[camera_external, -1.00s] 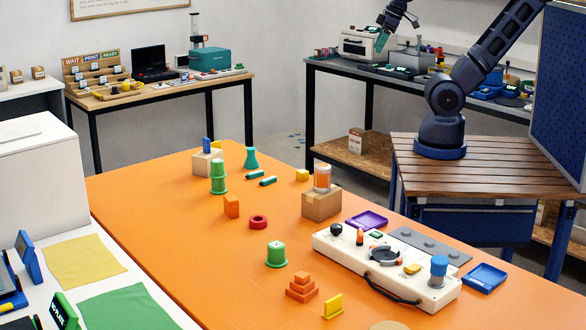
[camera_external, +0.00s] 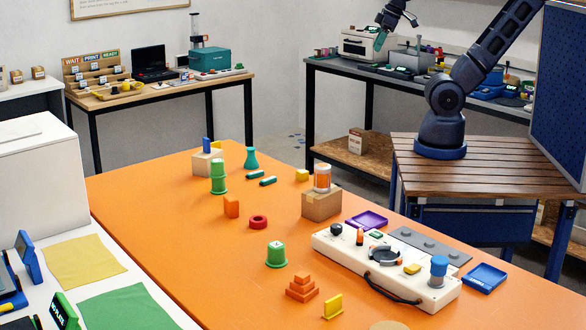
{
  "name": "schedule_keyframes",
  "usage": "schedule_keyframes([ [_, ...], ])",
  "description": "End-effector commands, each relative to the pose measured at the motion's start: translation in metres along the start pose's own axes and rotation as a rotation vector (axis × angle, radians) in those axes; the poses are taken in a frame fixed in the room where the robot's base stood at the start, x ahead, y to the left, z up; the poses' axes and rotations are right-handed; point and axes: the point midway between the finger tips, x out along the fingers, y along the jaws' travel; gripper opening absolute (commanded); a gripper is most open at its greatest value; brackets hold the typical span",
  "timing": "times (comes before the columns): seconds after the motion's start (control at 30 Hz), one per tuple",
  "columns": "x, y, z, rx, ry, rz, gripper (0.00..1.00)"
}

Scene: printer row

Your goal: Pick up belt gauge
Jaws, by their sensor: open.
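I cannot tell for sure which object is the belt gauge; several small unlabelled parts stand on the orange table (camera_external: 185,262). Among them are a yellow upright piece (camera_external: 333,306) near the front, a yellow block (camera_external: 302,175) and two dark teal bars (camera_external: 262,178). My gripper (camera_external: 381,42) is high at the top of the picture, over the back bench and far from the orange table parts. It is open, with teal-coloured tips, and I see nothing held.
A white control box (camera_external: 385,272) with knobs and a black handle lies at the table's right. A cardboard box (camera_external: 321,204) carries an orange-and-clear cylinder. Purple (camera_external: 367,220) and blue (camera_external: 486,278) trays sit nearby. The table's left middle is clear.

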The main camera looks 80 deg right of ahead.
Motion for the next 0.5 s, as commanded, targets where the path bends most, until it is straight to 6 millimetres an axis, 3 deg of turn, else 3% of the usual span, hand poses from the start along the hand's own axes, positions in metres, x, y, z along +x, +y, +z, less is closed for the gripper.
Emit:
schedule_keyframes([
  [0.17,0.001,-0.008,-0.032,0.05,-0.029,-0.004,0.53],
  [0.5,0.017,-0.037,-0.116,0.197,-0.094,0.012,0.53],
])
